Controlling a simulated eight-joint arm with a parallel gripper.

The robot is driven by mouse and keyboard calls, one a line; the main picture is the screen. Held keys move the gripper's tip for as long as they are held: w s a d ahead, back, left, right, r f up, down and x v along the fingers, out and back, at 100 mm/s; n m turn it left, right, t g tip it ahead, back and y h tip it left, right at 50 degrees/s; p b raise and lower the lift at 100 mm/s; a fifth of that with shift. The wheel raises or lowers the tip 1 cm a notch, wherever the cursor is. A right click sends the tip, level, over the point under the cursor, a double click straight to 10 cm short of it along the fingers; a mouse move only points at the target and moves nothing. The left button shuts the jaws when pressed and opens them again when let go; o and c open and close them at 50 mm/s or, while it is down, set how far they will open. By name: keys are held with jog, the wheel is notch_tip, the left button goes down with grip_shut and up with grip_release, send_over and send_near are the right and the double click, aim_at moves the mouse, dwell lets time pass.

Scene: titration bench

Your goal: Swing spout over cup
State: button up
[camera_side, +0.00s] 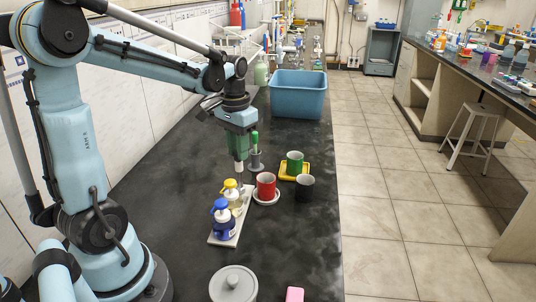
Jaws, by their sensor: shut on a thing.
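My gripper (239,160) points down over the far end of a white board (220,239). It is shut on a pale, narrow, upright piece (239,168); which part this is, and whether it is the spout, I cannot tell. A blue-topped pump bottle (223,222) and a yellow-topped pump bottle (232,195) stand on the board. A dark cup (305,189) stands right of the red one.
A grey lidded pot (233,286) and a pink block (295,294) lie near the front. A dark grey holder (256,161) with a green-topped item stands behind the gripper. A blue bin (298,98) stands farther back.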

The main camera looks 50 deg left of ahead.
jog(key=m, duration=0.9)
jog(key=shift+m, duration=1.5)
jog(key=shift+o, duration=0.7)
jog(key=shift+c, duration=0.7)
jog(key=m, duration=0.6)
